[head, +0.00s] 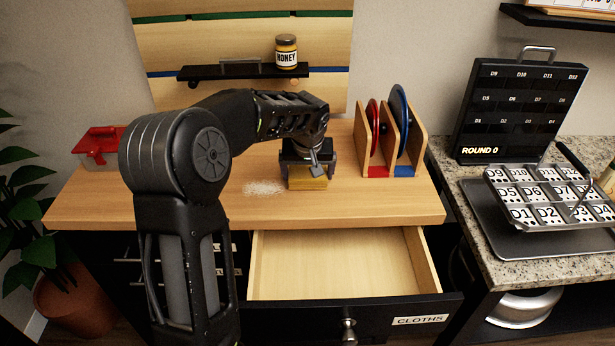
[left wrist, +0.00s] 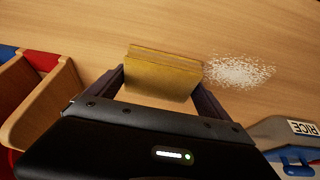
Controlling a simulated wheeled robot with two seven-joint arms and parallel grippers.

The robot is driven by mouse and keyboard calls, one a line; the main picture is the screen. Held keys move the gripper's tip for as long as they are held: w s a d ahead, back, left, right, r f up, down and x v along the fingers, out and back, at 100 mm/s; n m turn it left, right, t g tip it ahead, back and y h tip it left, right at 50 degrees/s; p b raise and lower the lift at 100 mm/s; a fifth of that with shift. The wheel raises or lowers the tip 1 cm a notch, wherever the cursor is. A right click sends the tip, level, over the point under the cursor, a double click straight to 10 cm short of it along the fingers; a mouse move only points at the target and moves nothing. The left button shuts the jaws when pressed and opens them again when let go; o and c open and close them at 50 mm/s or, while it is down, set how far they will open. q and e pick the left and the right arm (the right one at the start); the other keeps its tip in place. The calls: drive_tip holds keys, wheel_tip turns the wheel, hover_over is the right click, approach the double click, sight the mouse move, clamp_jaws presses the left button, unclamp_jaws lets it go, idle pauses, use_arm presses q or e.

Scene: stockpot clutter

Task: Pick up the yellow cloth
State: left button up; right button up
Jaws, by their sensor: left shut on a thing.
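The yellow cloth (head: 307,183) is a folded block on or just above the wooden tabletop, near the middle. My left gripper (head: 308,172) is over it, pointing down, with its fingers shut on the cloth's two sides. In the left wrist view the cloth (left wrist: 163,75) sits between the two fingertips (left wrist: 160,85). I cannot tell whether the cloth's underside touches the table. My right gripper is in neither view.
White grains (head: 264,187) lie left of the cloth. A wooden rack (head: 421,136) with red and blue discs stands to the right. An open, empty drawer (head: 340,264) labelled CLOTHS juts out below the front edge. A red-lidded box (head: 97,142) is at left.

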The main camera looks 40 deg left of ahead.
sight(307, 171)
use_arm(q)
drive_tip(key=c, duration=0.5)
drive_tip(key=shift+o, duration=0.2)
wheel_tip(307, 171, up, 10)
drive_tip(key=shift+r+b, duration=0.1)
drive_tip(key=shift+b, duration=0.35)
